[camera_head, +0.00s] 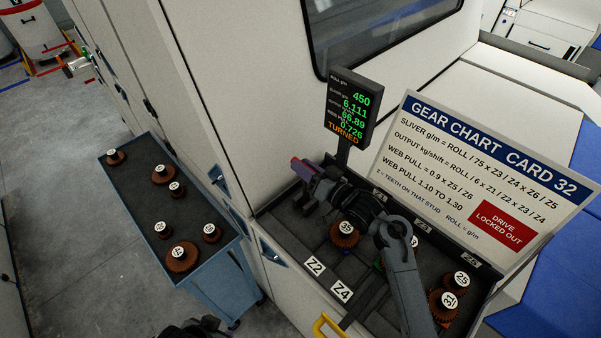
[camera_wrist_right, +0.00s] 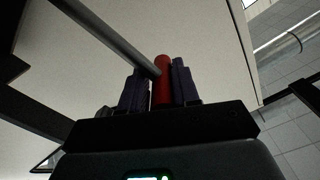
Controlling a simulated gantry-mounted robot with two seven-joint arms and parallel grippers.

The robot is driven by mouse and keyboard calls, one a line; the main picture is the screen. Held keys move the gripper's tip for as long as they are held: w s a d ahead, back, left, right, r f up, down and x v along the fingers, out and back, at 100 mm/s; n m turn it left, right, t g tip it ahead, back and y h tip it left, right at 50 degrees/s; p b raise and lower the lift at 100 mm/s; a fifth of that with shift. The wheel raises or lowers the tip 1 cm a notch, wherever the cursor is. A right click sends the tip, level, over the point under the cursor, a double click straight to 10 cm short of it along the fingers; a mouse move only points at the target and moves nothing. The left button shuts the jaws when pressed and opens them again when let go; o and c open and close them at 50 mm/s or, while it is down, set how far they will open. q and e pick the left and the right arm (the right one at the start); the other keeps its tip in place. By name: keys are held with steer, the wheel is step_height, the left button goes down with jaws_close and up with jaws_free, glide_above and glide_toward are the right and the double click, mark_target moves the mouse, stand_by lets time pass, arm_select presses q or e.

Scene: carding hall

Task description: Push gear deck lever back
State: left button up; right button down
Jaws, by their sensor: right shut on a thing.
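My right gripper (camera_head: 303,172) reaches over the gear deck (camera_head: 318,268), at its left rear part by the machine wall. In the right wrist view its two purple fingers (camera_wrist_right: 161,88) are shut on the red grip of the lever (camera_wrist_right: 162,80). A grey rod (camera_wrist_right: 112,36) runs from this grip to the upper left. In the head view the gripper and arm hide most of the lever. A dark part, perhaps of my left arm, shows at the bottom edge; its fingers cannot be made out.
Numbered brown gears, such as 39 (camera_head: 345,235) and 31 (camera_head: 443,305), sit on the deck. A display (camera_head: 352,110) reading "TURNED" and a gear chart sign (camera_head: 485,170) stand behind. A blue cart (camera_head: 225,280) with several gears is at left. A yellow handle (camera_head: 325,326) is in front.

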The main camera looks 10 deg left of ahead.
steer(key=shift+w+d+m, duration=0.2)
steer(key=shift+w+m, duration=0.15)
steer(key=shift+m, duration=0.05)
steer(key=c, duration=0.9)
jaws_free()
steer(key=shift+d, duration=0.1)
steer(key=b+v, duration=0.1)
steer(key=v, duration=0.9)
steer(key=shift+s+d+b, duration=0.25)
steer(key=shift+b, duration=0.1)
